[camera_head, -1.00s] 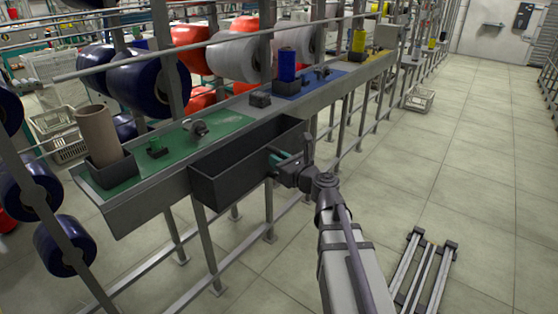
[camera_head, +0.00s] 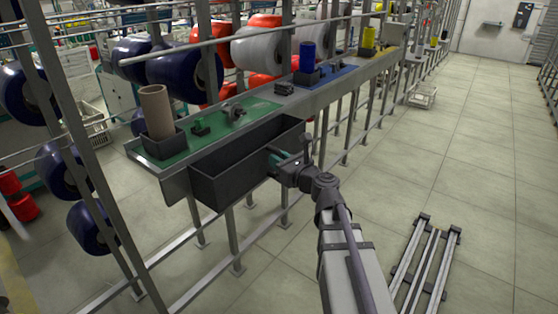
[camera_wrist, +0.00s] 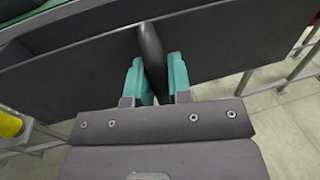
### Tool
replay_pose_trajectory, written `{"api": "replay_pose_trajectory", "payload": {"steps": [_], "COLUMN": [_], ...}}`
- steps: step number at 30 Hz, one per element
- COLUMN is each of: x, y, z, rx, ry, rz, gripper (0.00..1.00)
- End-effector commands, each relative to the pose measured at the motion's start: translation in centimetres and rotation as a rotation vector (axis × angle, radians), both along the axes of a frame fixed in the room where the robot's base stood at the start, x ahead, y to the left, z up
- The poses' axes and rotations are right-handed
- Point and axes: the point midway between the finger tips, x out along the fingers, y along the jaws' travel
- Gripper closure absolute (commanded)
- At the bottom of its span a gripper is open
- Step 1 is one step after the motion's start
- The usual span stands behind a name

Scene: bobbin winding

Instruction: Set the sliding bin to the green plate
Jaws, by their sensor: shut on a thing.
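The sliding bin (camera_head: 228,180) is a long dark grey open-topped box at the front edge of the metal shelf. The green plate (camera_head: 178,150) lies on the shelf top behind it. The bin stands beside the plate's middle and right part; the plate's left end reaches past the bin's left end. My gripper (camera_head: 278,160) is at the bin's front wall, toward its right end. In the wrist view my gripper (camera_wrist: 154,82) has its teal fingers shut on the bin's dark upright handle (camera_wrist: 151,45). The bin's inside is mostly in shadow.
On the green plate stand a brown tube (camera_head: 156,108) in a black holder, a small green piece (camera_head: 200,127) and a metal part (camera_head: 235,114). A blue plate (camera_head: 330,76) and a yellow plate (camera_head: 386,50) lie farther along.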

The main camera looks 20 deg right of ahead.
Motion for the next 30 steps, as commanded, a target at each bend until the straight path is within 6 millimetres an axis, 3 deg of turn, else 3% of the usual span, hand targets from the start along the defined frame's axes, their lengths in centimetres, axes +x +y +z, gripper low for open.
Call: {"api": "replay_pose_trajectory", "payload": {"steps": [2, 3, 10, 19, 30], "x": [-0.1, -0.1, -0.1, -0.6, -6.8], "y": [0.3, 0.3, 0.2, -0.1, -2.4], "z": [0.1, 0.1, 0.1, 0.0, 0.0], "rx": [0.006, 0.006, 0.003, 0.001, 0.002], "ry": [-0.001, -0.001, 0.0, -0.001, 0.0], "rz": [0.008, 0.009, 0.006, 0.003, 0.004], "gripper": [1.0, 0.79, 0.57, 0.56, 0.56]}}
